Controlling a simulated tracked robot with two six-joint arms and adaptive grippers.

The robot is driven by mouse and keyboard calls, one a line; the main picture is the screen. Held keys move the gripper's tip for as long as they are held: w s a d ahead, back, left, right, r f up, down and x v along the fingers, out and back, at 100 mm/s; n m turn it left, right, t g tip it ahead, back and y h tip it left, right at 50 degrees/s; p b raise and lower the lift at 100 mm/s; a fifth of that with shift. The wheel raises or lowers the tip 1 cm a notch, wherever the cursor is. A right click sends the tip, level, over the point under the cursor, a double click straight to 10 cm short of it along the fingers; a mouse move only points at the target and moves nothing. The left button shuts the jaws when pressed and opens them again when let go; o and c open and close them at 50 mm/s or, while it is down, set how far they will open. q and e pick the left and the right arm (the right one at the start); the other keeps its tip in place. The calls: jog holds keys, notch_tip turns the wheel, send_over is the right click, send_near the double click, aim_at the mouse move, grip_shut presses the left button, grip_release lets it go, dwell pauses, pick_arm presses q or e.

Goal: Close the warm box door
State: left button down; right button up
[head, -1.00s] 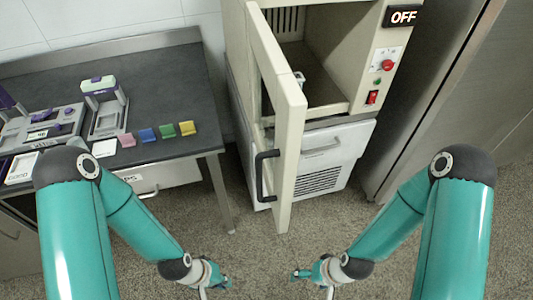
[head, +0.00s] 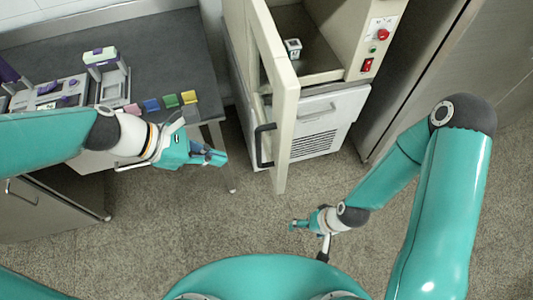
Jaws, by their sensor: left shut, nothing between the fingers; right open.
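The warm box (head: 352,45) is a beige cabinet at the top centre. Its door (head: 281,100) is hinged on the left and stands wide open toward me, with a black handle (head: 262,146) on its left face. A small white item (head: 293,47) sits inside the box. My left gripper (head: 222,158) is shut and empty, left of the door handle and apart from it, near the bench's front corner. My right gripper (head: 293,226) is open and empty, low over the floor, below and right of the door's lower end.
A dark bench (head: 165,60) at the left carries lab devices (head: 106,75) and several coloured blocks (head: 171,101). A white unit (head: 325,120) stands under the warm box. A tall metal cabinet (head: 430,75) stands at the right. The floor (head: 240,225) before the door is clear.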

aim_at(278, 164)
pick_arm(q)
jog(key=x, duration=0.4)
jog(key=d+r+b+x, duration=0.1)
jog(key=x, duration=0.6)
jog(key=shift+w+d+b, duration=0.2)
jog(key=shift+d+b, duration=0.1)
jog(key=shift+d, duration=0.25)
jog(key=shift+w+d, duration=0.15)
jog(key=shift+d, duration=0.45)
jog(key=shift+d, duration=0.1)
